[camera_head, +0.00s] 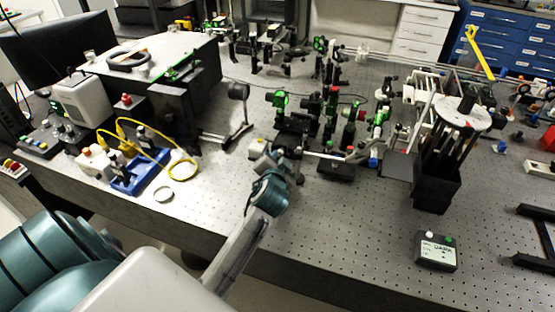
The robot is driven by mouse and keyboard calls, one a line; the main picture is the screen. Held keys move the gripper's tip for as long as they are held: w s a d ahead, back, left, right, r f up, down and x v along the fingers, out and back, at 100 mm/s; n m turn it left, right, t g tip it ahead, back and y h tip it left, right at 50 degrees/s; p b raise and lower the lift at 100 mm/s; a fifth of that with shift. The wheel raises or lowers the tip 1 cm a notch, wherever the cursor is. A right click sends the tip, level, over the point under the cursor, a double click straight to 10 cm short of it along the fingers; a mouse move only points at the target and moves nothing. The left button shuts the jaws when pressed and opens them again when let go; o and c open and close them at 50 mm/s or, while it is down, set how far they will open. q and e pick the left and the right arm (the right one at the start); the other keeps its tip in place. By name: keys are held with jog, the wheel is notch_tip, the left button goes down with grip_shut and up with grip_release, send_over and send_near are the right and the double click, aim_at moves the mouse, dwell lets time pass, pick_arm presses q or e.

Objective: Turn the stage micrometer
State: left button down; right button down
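My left arm comes in from the lower left, and its gripper (290,165) is at the front of the bench, by the optics. The gripper is small and seen from behind, so I cannot tell whether its fingers are open or shut. Just to its right is a small stage (336,170) with a dark base and a silver rod-like part on top. The micrometer cannot be made out clearly; it may be hidden by the gripper. I cannot tell whether the gripper touches it. My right gripper is not in view.
Green and red optics mounts (333,105) stand close behind the gripper. A black holder with rods (437,192) and a small grey box (436,251) are to the right. A blue tray (140,176) with yellow cable lies left. The front middle of the perforated bench (340,235) is clear.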

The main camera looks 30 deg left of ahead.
pick_arm(q)
jog(key=shift+d+m+y, duration=0.1)
jog(key=shift+m+y, duration=0.2)
jog(key=shift+m, duration=0.1)
jog(key=shift+f+m+y, duration=0.1)
jog(key=shift+m+y, duration=0.3)
jog(key=shift+m, duration=0.2)
jog(key=c, duration=1.5)
grip_release()
jog(key=shift+o, duration=0.8)
jog(key=b+v, duration=0.2)
jog(key=v, duration=0.7)
jog(key=shift+s+d+f, duration=0.1)
jog(key=shift+s+d, duration=0.05)
jog(key=shift+s, duration=0.05)
jog(key=shift+s+d+r, duration=0.25)
jog(key=shift+s+d, duration=0.05)
jog(key=shift+s, duration=0.25)
